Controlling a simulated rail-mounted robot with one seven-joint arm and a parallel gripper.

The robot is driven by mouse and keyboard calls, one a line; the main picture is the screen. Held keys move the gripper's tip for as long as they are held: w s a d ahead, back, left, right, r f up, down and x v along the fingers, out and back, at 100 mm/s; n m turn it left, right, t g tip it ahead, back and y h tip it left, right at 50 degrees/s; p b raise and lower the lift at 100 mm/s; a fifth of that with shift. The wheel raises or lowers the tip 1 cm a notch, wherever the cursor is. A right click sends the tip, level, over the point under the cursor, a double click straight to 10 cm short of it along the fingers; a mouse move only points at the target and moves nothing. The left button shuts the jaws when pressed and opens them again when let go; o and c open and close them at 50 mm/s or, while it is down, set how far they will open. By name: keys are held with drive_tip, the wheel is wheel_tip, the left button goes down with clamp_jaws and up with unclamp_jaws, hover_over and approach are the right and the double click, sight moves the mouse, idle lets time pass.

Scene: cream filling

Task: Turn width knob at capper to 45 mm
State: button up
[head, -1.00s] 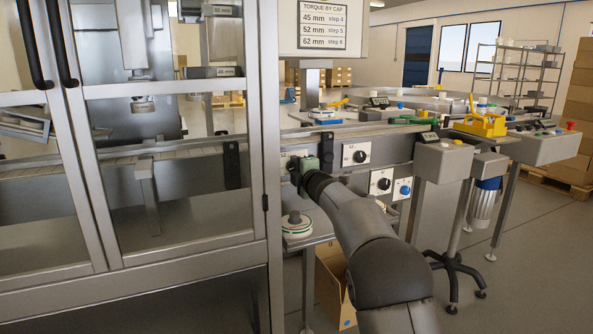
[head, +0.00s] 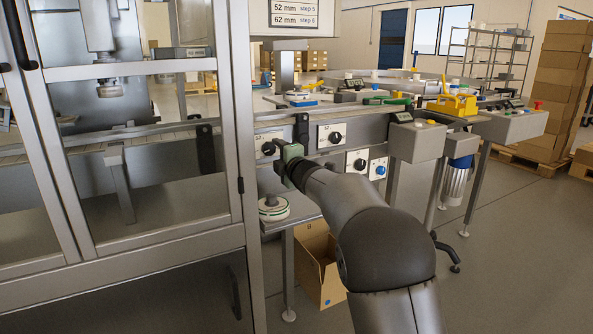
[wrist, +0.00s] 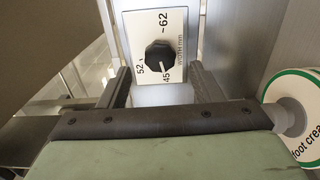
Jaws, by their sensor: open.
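The width knob (wrist: 160,57) is black, on a white plate marked 45, 52 and 62 with "WIDTH mm". The 45 and 52 lie at its lower side in the wrist view, the 62 above. I cannot clearly make out where its pointer sits. In the head view the knob (head: 268,148) is on the capper's front panel, just right of the door frame. My gripper (wrist: 161,72) is open and empty, its fingers apart below and to either side of the knob, not closed on it. In the head view my gripper (head: 281,160) is close beside the knob; its fingertips are hard to see.
Other knobs, one black (head: 336,138) and one blue (head: 380,170), sit to the right on the panel. A cardboard box (head: 322,270) is underneath.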

drive_tip(key=v, duration=1.2)
drive_tip(key=shift+s+p, duration=0.2)
drive_tip(key=shift+p, duration=0.1)
drive_tip(key=shift+d+r, duration=0.1)
drive_tip(key=shift+d, duration=0.05)
drive_tip(key=s+d+r+m+g+h+p, duration=0.2)
drive_tip(key=s+d+r+m+h+p, duration=0.15)
drive_tip(key=s+d+m+p, duration=0.45)
drive_tip(key=s+d+r+m+g+h+p, duration=0.3)
drive_tip(key=s+d+m+h+p, duration=0.15)
drive_tip(key=p, duration=0.55)
drive_tip(key=s+d+r+m+g+p, duration=0.1)
drive_tip(key=s+m+g+p, duration=0.4)
drive_tip(key=s, duration=1)
drive_tip(key=s+r+m+g+p, duration=0.2)
drive_tip(key=s+m+g+p, duration=0.3)
drive_tip(key=s+p, duration=0.5)
drive_tip(key=s+m, duration=0.1)
drive_tip(key=s, duration=0.3)
drive_tip(key=shift+s+d+r+h, duration=0.3)
drive_tip(key=shift+s+d+r, duration=0.1)
drive_tip(key=shift+w, duration=0.1)
